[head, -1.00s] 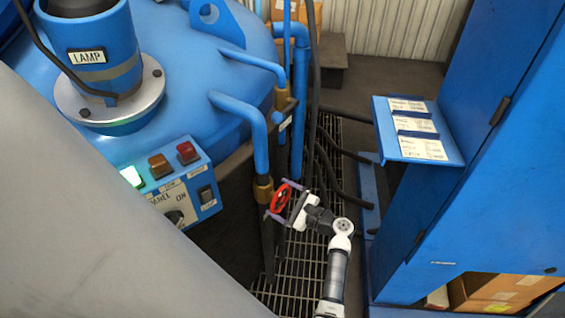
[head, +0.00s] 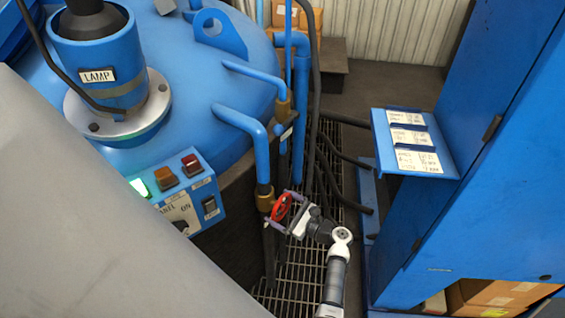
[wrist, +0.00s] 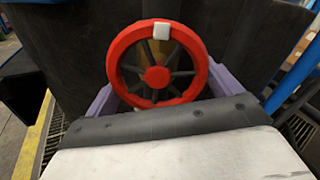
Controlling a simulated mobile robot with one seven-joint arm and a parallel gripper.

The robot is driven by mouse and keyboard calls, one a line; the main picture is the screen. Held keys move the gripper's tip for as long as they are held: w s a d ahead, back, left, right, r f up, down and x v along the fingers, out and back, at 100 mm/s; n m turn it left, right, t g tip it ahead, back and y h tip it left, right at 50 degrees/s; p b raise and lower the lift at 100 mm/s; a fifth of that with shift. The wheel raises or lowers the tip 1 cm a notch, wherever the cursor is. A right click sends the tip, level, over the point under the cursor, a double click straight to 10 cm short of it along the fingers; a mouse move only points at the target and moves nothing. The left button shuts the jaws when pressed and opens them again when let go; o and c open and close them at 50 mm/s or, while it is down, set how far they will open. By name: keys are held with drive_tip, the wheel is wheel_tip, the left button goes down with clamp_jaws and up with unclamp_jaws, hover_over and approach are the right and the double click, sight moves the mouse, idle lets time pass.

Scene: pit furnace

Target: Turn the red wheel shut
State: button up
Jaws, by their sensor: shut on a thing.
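The red wheel (head: 281,207) sits on the brass valve (head: 264,200) at the foot of a blue pipe beside the furnace. In the wrist view the red wheel (wrist: 158,73) faces me, with dark spokes, a red hub and a white mark at the top of its rim. My gripper (head: 282,208) is shut on the wheel, and its purple fingers lie along both sides of the rim. In the wrist view my gripper (wrist: 160,100) shows a finger at the lower left and lower right of the wheel. The fingertips are partly hidden behind the rim.
The blue furnace (head: 180,70) with a control panel (head: 180,195) stands left. A blue cabinet (head: 480,200) with a shelf of paper labels (head: 415,145) stands right. Dark hoses (head: 322,165) hang behind the wheel over the floor grating (head: 300,265).

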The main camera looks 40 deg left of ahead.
drive_tip(key=o, duration=0.7)
drive_tip(key=shift+w+d+b, duration=0.2)
drive_tip(key=shift+d+b, duration=0.4)
drive_tip(key=shift+d, duration=1.65)
drive_tip(key=shift+w+d+b, duration=0.15)
drive_tip(key=shift+d+b, duration=0.4)
drive_tip(key=shift+d, duration=1.75)
drive_tip(key=shift+w+d+b, duration=0.2)
drive_tip(key=shift+d+b, duration=0.4)
drive_tip(key=shift+d, duration=1.65)
drive_tip(key=shift+d, duration=0.1)
